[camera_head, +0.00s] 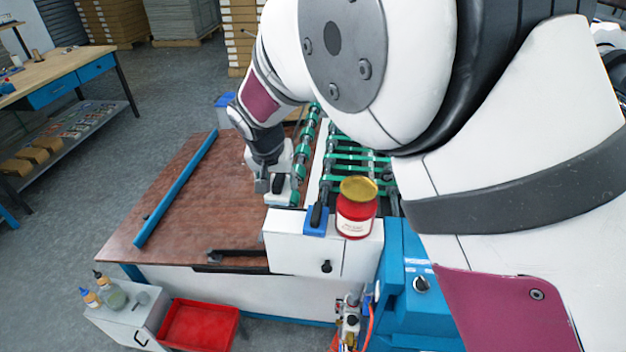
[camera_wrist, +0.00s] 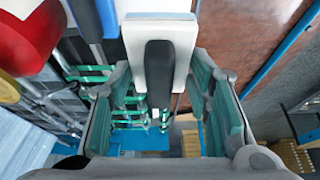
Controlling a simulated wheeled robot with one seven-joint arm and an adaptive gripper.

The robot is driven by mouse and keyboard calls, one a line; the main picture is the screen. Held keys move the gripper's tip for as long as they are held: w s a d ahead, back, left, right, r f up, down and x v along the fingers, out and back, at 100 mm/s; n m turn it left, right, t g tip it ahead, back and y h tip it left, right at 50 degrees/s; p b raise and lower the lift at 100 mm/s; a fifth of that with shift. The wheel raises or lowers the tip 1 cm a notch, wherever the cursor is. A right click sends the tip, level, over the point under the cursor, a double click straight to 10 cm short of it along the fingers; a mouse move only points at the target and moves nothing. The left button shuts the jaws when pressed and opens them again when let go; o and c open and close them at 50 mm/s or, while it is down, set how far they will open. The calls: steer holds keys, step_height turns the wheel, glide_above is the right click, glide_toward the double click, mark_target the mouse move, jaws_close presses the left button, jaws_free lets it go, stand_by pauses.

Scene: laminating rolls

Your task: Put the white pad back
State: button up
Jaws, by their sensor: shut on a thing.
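The white pad (camera_head: 286,198) has a dark handle strip along it. In the wrist view the pad (camera_wrist: 135,48) lies at the top centre, between the two finger sides. My gripper (camera_head: 271,182) is shut on it, beside the rear left edge of the white cabinet at the press end. In the wrist view my gripper (camera_wrist: 162,88) has its green-lined fingers on either side of the pad, set wide apart. The finger contact is partly hidden in both views.
A blue pad (camera_head: 312,225) with a black handle and a red can (camera_head: 356,220) with a yellow lid stand on the white cabinet (camera_head: 292,253). Green rollers (camera_head: 350,158) lie behind. The brown table (camera_head: 190,215) at left is mostly clear, with a blue bar (camera_head: 178,185).

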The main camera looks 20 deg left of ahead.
mark_target(276, 194)
step_height(276, 194, down, 9)
steer(key=shift+r+p, duration=0.1)
steer(key=shift+p, duration=0.75)
steer(key=o, duration=1)
steer(key=b+v, duration=0.1)
steer(key=v, duration=1.1)
